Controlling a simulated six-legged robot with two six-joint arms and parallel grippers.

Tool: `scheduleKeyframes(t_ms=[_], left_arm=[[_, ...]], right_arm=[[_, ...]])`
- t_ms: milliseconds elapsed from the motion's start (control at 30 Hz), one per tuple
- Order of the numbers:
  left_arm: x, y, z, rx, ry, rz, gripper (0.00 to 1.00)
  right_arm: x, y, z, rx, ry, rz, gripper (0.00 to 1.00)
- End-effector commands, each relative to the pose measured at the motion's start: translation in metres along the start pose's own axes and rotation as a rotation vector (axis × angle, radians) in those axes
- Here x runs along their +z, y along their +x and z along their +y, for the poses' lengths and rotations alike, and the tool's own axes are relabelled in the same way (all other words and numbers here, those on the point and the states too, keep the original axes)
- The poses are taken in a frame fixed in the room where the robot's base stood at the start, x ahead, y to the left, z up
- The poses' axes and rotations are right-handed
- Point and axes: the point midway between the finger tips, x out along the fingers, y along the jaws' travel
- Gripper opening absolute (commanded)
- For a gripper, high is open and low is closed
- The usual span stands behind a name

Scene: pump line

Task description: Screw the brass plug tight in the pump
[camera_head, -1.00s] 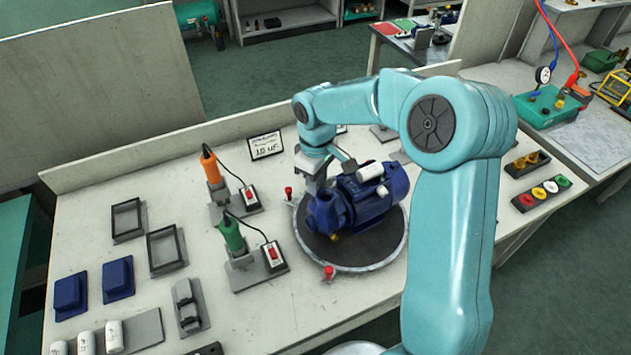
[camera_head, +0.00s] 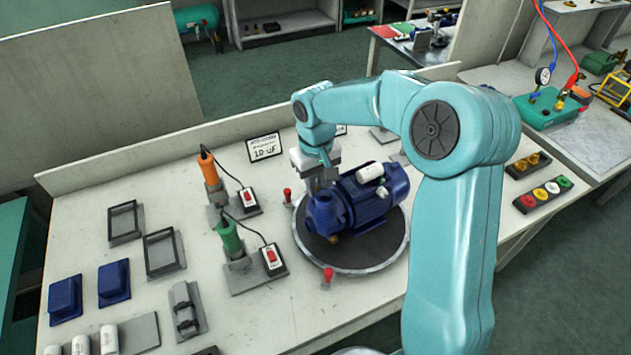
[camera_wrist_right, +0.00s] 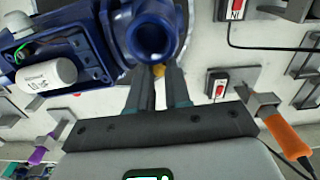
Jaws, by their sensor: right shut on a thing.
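The blue pump (camera_head: 372,203) stands on a round dark turntable (camera_head: 375,258) in the middle of the bench. My right gripper (camera_head: 318,185) is over the pump's left end in the head view, where its fingertips are hard to make out. In the right wrist view my right gripper (camera_wrist_right: 159,76) is shut on the small brass plug (camera_wrist_right: 159,70), right beside the pump's round blue port (camera_wrist_right: 153,38). Most of the plug is hidden between the fingers, and I cannot tell how deep it sits. My left gripper is not in view.
Red knobs (camera_head: 327,276) stand at the turntable's rim. An orange-handled screwdriver (camera_head: 208,166) and a green one (camera_head: 230,237) stand in holders to the left, with red switch boxes and cables. A label card (camera_head: 265,147) stands behind.

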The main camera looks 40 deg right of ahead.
Motion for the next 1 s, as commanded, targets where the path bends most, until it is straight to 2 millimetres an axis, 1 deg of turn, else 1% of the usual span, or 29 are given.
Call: scheduleKeyframes(t_ms=[100, 200, 300, 533, 567, 700, 767, 833, 1000], left_arm=[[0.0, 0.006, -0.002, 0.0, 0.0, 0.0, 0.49], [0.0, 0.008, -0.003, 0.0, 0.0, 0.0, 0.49], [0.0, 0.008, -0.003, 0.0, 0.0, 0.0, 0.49], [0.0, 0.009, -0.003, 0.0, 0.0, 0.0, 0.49], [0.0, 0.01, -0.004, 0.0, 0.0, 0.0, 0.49], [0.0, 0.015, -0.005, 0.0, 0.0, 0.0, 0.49], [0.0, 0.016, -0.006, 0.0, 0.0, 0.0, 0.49], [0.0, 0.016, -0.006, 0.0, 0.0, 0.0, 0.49], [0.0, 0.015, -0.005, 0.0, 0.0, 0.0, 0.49]], right_arm=[[0.0, 0.002, 0.003, 0.005, 0.139, 0.001, 0.0], [0.0, 0.001, 0.003, 0.005, 0.248, 0.001, 0.0], [0.0, 0.0, 0.003, 0.005, 0.284, 0.001, 0.0], [0.0, 0.001, 0.003, 0.005, 0.298, 0.001, 0.0], [0.0, 0.001, 0.003, 0.005, 0.321, 0.002, 0.0], [0.0, 0.002, 0.003, 0.005, 0.501, 0.002, 0.0], [0.001, 0.002, 0.003, 0.005, 0.554, 0.001, 0.0], [0.001, 0.001, 0.003, 0.005, 0.582, 0.001, 0.0], [0.001, 0.001, 0.003, 0.005, 0.584, 0.0, 0.0]])
